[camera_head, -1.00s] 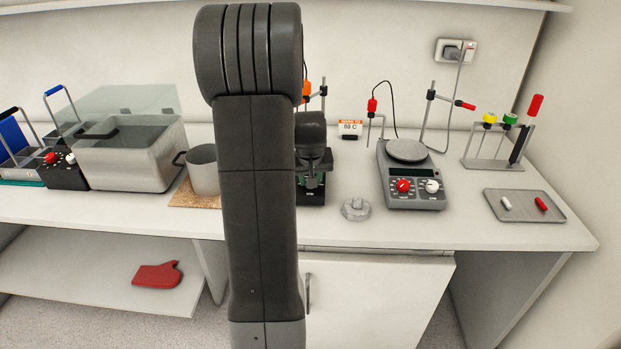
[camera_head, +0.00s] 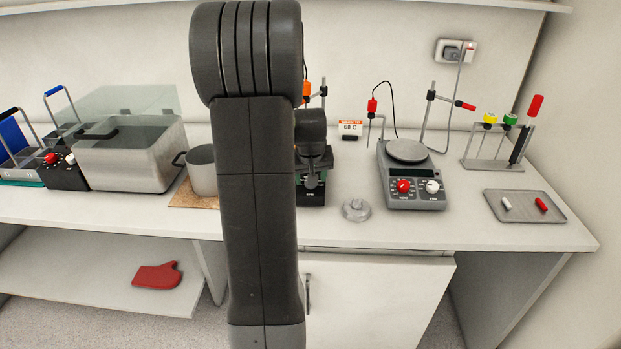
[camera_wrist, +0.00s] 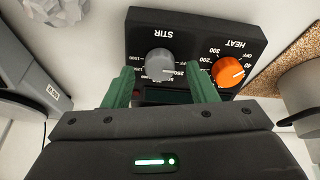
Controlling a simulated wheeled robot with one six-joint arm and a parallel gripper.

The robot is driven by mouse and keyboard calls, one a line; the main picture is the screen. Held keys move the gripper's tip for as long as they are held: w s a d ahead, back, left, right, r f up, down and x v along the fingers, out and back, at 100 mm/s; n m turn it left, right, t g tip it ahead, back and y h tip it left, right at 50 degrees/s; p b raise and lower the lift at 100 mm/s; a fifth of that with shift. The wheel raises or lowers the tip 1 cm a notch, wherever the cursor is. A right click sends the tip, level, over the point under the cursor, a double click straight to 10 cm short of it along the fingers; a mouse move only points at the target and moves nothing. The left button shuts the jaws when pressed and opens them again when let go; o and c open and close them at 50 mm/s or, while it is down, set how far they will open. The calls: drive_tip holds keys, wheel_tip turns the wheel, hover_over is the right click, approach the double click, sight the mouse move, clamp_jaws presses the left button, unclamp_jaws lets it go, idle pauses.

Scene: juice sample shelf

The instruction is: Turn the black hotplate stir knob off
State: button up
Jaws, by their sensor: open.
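The black hotplate (camera_wrist: 188,38) shows in the wrist view with its front panel towards me, lettering upside down. Its grey knob (camera_wrist: 159,62) sits by the word STIR; its exact setting is hard to read. The orange knob (camera_wrist: 228,71) sits by the word HEAT. My gripper (camera_wrist: 162,82) is open and empty, its green fingers one on each side of the STIR knob in the picture; I cannot tell if they touch it. In the head view my arm hides most of the black hotplate (camera_head: 311,198).
A second, grey hotplate (camera_head: 410,175) with red and white knobs stands to the right. A small clear glass piece (camera_head: 356,210) lies between the two. A metal beaker (camera_head: 202,170) stands left on a cork mat (camera_head: 190,201). A tray (camera_head: 525,206) lies far right.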

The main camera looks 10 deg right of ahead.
drive_tip(key=v, duration=1.3)
drive_tip(key=shift+b, duration=0.35)
drive_tip(key=shift+f, duration=0.15)
drive_tip(key=p+x, duration=0.1)
drive_tip(key=x, duration=1.2)
drive_tip(key=shift+w+f, duration=0.2)
drive_tip(key=shift+f, duration=0.15)
drive_tip(key=shift+r, duration=0.15)
